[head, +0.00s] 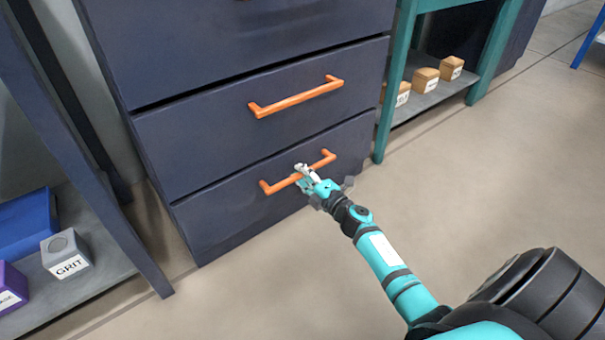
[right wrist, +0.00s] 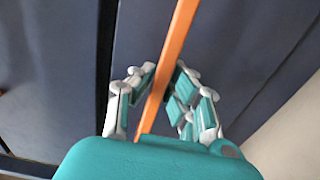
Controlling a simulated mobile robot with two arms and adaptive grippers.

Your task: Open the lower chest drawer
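The dark navy chest has a lower drawer (head: 225,215) whose front looks flush with the chest. Its orange bar handle (head: 279,186) runs across the front. My right gripper (head: 301,175) is at the middle of this handle. In the right wrist view, the same orange handle (right wrist: 178,40) passes between the fingers of my right gripper (right wrist: 166,78). The fingers are drawn in close on both sides of the bar, and their tips appear to touch it. My left gripper is not in view.
The drawer above has its own orange handle (head: 297,97) and looks closed. A shelf at left holds a grey GRIT box (head: 66,256), a blue bin (head: 26,225) and a purple box (head: 10,288). A teal rack (head: 384,125) stands at right. The floor (head: 480,180) before the chest is clear.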

